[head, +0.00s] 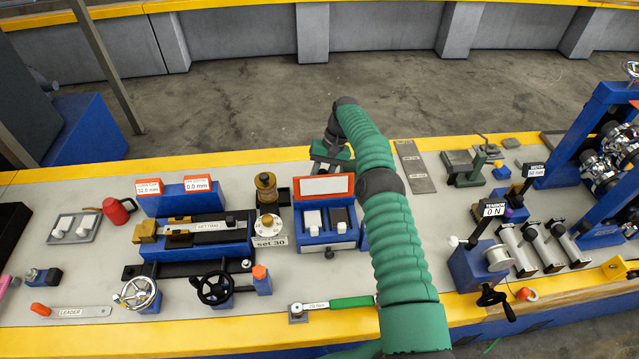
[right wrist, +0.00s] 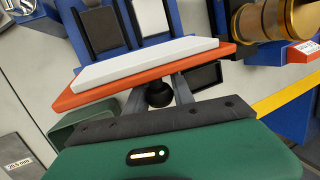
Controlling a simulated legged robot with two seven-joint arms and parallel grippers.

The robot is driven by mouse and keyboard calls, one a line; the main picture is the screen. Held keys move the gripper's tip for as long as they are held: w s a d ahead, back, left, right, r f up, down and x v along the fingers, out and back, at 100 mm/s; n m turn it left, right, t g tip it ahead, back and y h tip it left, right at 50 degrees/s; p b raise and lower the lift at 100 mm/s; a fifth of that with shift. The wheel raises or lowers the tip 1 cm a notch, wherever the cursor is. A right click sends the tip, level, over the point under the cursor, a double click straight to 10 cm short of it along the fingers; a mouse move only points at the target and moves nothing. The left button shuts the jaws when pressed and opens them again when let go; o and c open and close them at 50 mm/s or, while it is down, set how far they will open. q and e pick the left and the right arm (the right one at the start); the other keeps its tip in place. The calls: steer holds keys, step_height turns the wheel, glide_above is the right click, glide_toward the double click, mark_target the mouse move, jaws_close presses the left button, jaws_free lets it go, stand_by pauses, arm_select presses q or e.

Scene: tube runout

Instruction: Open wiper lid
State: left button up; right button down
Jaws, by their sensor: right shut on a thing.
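The wiper is a blue box (head: 330,240) in the middle of the bench in the head view. Its orange lid (head: 324,187) with a white panel is raised at the far edge, exposing one white pad (head: 312,221) and one black pad (head: 341,220). My right gripper (head: 329,163) reaches over from the right, behind the raised lid. In the right wrist view the orange lid (right wrist: 70,98) lies across my fingers (right wrist: 158,98), and they are shut on its dark round knob (right wrist: 158,95). The lid partly hides the finger contact. My left gripper is not in view.
Left of the wiper stand a brass cylinder (head: 266,187) and a blue fixture with handwheels (head: 215,287). A green-handled tool (head: 350,302) lies in front. Grey plates (head: 414,166) and a small green press (head: 468,168) are to the right.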

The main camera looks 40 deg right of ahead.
mark_target(320, 180)
steer(key=shift+d+r, duration=0.1)
steer(key=c, duration=1.1)
jaws_free()
steer(key=shift+r, duration=0.1)
step_height(320, 180, up, 2)
steer(key=shift+r, duration=0.25)
steer(key=s+b, duration=0.1)
steer(key=b, duration=0.4)
steer(key=s+a+b, duration=0.1)
steer(key=b, duration=0.5)
steer(key=shift+a+f, duration=0.2)
steer(key=shift+f, duration=0.05)
steer(key=s+a+r, duration=0.1)
steer(key=s+a, duration=0.2)
steer(key=s+a+b, duration=0.1)
steer(key=s+a, duration=0.1)
steer(key=s, duration=0.2)
steer(key=s+a+r+b, duration=0.1)
steer(key=s+a, duration=0.2)
steer(key=s, duration=0.1)
steer(key=shift+a+r, duration=0.3)
steer(key=shift+r, duration=0.05)
